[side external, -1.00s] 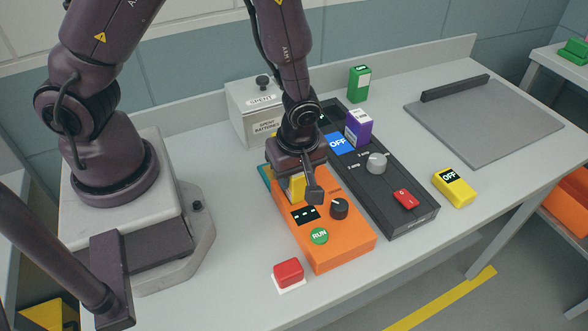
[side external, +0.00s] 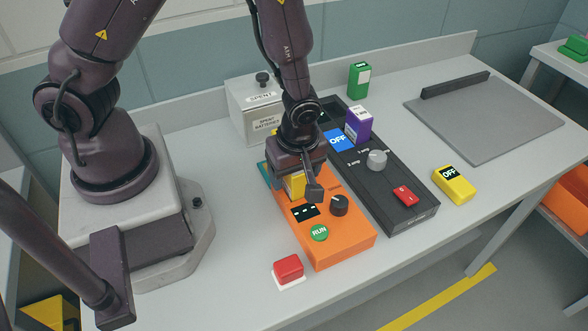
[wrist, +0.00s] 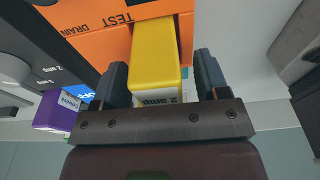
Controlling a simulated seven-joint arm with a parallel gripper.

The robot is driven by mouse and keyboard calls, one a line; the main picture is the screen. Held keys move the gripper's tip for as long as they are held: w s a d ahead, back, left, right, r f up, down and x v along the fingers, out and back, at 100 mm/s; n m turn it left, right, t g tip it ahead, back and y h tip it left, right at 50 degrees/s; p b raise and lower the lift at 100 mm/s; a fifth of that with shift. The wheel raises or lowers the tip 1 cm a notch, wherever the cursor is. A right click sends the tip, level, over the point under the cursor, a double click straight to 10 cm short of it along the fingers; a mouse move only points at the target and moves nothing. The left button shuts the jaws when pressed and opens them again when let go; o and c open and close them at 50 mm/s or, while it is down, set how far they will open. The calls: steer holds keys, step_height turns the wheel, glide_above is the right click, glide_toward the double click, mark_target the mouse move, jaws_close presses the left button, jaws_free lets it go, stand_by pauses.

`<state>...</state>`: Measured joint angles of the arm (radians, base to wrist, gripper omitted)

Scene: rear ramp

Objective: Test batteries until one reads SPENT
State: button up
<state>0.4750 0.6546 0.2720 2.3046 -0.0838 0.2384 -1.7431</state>
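The orange tester (side external: 345,245) sits on the bench with a dark display (side external: 305,211) showing short white dashes, a black knob (side external: 339,205) and a green RUN button (side external: 319,233). A yellow battery (side external: 296,184) stands at the tester's far end. In the wrist view, this battery (wrist: 157,60) bears "2 amp" and lies between my fingers, against the orange face marked TEST and DRAIN. My gripper (wrist: 162,75) is around the battery, with a gap visible at the right finger. The grey SPENT BATTERIES box (side external: 248,110) stands behind, lid on.
A black unit (side external: 412,222) with a blue OFF screen (side external: 337,140), grey knob and red switch lies alongside, a purple battery (side external: 359,125) at it. A green block (side external: 358,80), a yellow OFF block (side external: 454,185), a red button (side external: 288,268) and a grey mat (side external: 485,125) are around.

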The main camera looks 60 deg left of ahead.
step_height(320, 180, up, 12)
steer(key=d+r, duration=0.1)
steer(key=d, duration=0.1)
steer(key=s+a+r+m+t+h, duration=0.1)
steer(key=s+a+r+m+t, duration=0.1)
steer(key=r+m, duration=0.6)
steer(key=s+a+r+m+t, duration=0.3)
steer(key=s+r+m, duration=0.3)
steer(key=r+m, duration=0.2)
steer(key=shift+s+a+r+m+t+h, duration=0.2)
steer(key=shift+a+m+t+h, duration=0.15)
steer(key=shift+m, duration=0.65)
jaws_close()
